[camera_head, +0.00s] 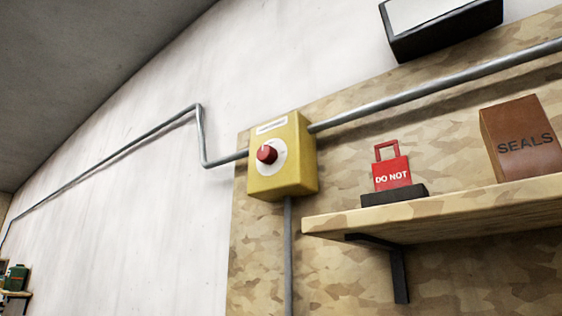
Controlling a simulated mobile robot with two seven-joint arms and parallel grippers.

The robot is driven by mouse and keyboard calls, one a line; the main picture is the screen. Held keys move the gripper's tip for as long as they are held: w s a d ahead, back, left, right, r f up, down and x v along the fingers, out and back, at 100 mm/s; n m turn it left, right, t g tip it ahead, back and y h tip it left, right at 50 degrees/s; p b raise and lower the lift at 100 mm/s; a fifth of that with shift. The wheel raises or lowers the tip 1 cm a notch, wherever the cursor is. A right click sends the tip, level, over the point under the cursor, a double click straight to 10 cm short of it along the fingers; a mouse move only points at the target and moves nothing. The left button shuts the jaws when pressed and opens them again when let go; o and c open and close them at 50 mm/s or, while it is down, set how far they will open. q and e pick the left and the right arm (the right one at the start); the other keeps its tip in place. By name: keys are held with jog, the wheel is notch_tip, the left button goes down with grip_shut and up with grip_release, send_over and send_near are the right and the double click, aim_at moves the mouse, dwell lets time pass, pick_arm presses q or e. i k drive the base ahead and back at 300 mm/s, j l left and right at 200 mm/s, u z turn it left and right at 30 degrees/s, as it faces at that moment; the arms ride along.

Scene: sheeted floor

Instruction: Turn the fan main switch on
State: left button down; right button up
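A yellow switch box (300,152) is mounted on a tan wooden wall panel, near the middle of the head view. On its front is a red rotary knob (267,154) over a pale round dial plate (279,157). A white label (272,127) sits above the knob; its text is too small to read. I cannot tell the knob's setting. Neither of my grippers shows in the view, and nothing covers the knob.
Grey conduit (430,88) runs into the box from both sides and below. A wooden shelf (450,207) at the right holds a red "DO NOT" tag (391,174) on a dark base and a brown "SEALS" box (520,138). A dark-framed box (445,38) hangs above.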

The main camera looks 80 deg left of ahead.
aim_at(266, 153)
jog(key=u, duration=2.6)
